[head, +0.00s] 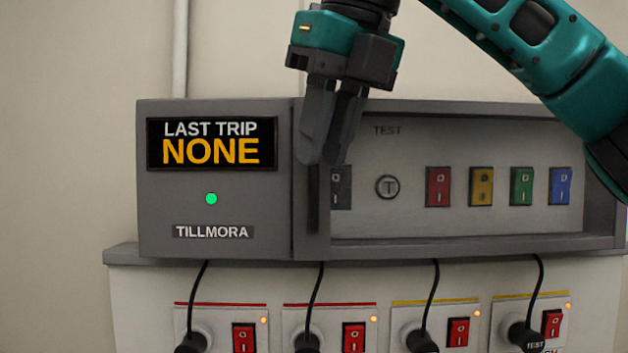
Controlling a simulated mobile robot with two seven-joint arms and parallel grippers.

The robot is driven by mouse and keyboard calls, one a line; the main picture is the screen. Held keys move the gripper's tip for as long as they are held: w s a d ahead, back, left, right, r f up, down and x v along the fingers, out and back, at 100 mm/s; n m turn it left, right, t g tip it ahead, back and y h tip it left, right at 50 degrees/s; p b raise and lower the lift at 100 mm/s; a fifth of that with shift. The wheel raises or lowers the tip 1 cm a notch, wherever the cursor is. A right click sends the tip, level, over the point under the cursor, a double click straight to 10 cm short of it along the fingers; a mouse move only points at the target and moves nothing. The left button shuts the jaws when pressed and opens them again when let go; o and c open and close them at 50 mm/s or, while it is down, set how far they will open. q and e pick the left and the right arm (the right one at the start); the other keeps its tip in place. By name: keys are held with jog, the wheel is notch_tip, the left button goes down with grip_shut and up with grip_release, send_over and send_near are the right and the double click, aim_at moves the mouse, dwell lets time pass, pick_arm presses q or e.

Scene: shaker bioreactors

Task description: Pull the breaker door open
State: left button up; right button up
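The breaker door (302,240) is on the right part of a grey breaker box; its grey left stile carries a dark vertical handle (313,205). Behind the frame a light panel shows; I cannot tell whether clear glazing covers it. My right gripper (322,160) points down at the handle, its dark fingertips over the handle's upper part, which they hide. The fingers look close together, but I cannot tell whether they grip the handle. My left gripper is not in view.
The box's display (212,144) reads LAST TRIP NONE, above a green lamp (211,199). A round button (387,187) and several coloured breakers (481,187) sit inside. Below are several sockets with black plugs, cables and red switches (353,337).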

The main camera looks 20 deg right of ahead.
aim_at(314, 218)
jog(key=x, duration=0.5)
jog(key=shift+r, duration=0.1)
grip_shut()
dwell(0.3)
